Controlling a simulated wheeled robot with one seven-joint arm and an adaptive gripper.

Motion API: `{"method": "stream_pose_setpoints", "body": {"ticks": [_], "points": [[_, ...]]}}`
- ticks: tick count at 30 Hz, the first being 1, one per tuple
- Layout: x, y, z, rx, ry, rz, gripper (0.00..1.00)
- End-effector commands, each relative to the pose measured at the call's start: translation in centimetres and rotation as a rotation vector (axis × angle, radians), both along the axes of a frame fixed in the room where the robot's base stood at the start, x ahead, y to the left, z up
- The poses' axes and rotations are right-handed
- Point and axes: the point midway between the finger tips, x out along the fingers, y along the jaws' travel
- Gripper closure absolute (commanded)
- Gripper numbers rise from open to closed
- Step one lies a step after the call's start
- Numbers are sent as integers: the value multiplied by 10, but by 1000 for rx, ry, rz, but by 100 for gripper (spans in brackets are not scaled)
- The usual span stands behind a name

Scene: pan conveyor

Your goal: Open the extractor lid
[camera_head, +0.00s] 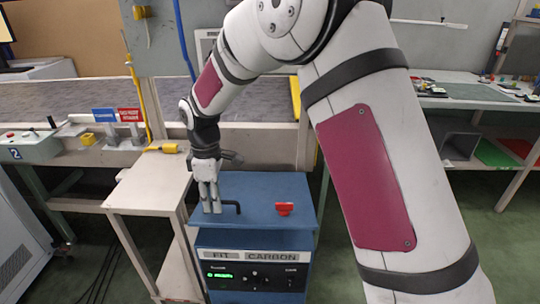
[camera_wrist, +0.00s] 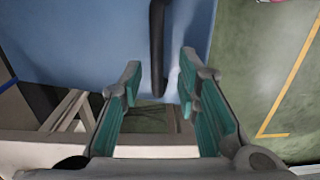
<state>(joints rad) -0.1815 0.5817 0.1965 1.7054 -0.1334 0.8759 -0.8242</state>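The extractor (camera_head: 250,272) is a blue box with a "FIT CARBON" label and a control panel showing a green display. Its blue lid (camera_head: 262,188) lies flat and closed on top; it also fills the upper part of the wrist view (camera_wrist: 80,45). A black bent handle (camera_head: 238,207) is at the lid's left front. My gripper (camera_head: 211,211) points down at the lid's left edge. In the wrist view my gripper (camera_wrist: 160,82) is open, with the end of the black handle (camera_wrist: 157,40) between its fingertips and gaps on both sides.
A red knob-like piece (camera_head: 284,208) sits on the lid's right. A pale side table (camera_head: 150,190) stands left of the extractor. Green floor is free right of the box.

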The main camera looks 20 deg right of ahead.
Motion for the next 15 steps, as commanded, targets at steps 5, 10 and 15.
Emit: {"method": "stream_pose_setpoints", "body": {"ticks": [5, 10, 15], "points": [[-4, 2, -19, -18, -56, 1, 70], [-9, 4, -33, -33, -103, 2, 70], [-12, 5, -45, -46, -146, 3, 70]]}}
